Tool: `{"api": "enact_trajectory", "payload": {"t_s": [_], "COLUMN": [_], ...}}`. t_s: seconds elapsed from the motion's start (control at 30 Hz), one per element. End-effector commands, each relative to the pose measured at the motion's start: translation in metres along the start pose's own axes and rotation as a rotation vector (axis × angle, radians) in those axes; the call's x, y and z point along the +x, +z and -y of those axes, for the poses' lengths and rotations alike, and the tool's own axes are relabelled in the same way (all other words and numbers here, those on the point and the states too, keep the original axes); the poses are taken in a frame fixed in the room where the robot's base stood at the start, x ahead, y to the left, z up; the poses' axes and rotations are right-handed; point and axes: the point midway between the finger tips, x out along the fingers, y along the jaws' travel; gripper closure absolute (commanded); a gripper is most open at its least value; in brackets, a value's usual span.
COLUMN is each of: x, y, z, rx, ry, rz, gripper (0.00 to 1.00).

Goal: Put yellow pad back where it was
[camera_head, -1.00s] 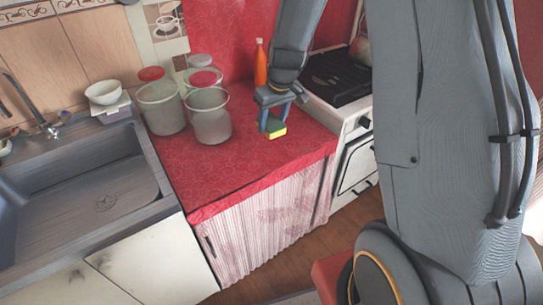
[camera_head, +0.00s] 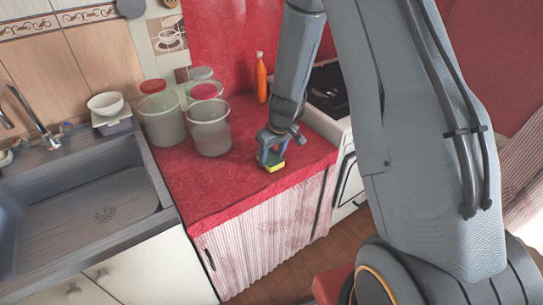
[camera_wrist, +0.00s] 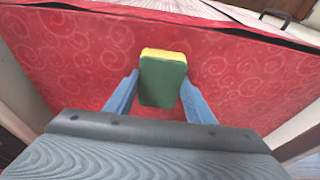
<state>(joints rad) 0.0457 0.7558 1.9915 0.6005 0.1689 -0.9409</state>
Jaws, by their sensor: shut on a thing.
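The yellow pad (camera_head: 274,166) is a small sponge with a yellow layer and a dark green layer. It also shows in the wrist view (camera_wrist: 163,79), its green face towards the camera and a yellow strip along its far edge. My gripper (camera_head: 270,158) is shut on the pad, a blue finger on each side of it; the wrist view shows both fingers (camera_wrist: 160,97). The pad is low over the red oilcloth counter (camera_head: 215,186), near its front right part. I cannot tell whether it touches the cloth.
Several jars stand at the counter's back left, the nearest a clear one (camera_head: 208,128). An orange bottle (camera_head: 261,80) stands at the back. The sink (camera_head: 85,205) is on the left and the stove (camera_head: 328,92) on the right. The counter's front left is bare.

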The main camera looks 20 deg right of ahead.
Motion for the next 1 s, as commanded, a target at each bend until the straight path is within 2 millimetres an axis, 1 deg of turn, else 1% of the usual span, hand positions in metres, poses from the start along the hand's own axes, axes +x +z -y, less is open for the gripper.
{"api": "enact_trajectory", "payload": {"t_s": [0.3,0.33,0.43,0.73,0.87,1.0], "x": [0.003,0.003,0.002,0.001,-0.002,-0.020], "y": [0.001,0.001,0.001,0.000,0.000,-0.002], "z": [0.000,0.000,0.000,0.000,0.000,-0.001], "rx": [0.000,0.000,0.000,0.000,0.000,-0.001], "ry": [0.000,0.000,0.000,0.000,0.000,0.002], "rz": [0.000,0.000,0.000,0.000,0.000,-0.005], "gripper": [0.75,0.49,0.32,0.32,0.32,0.32]}}
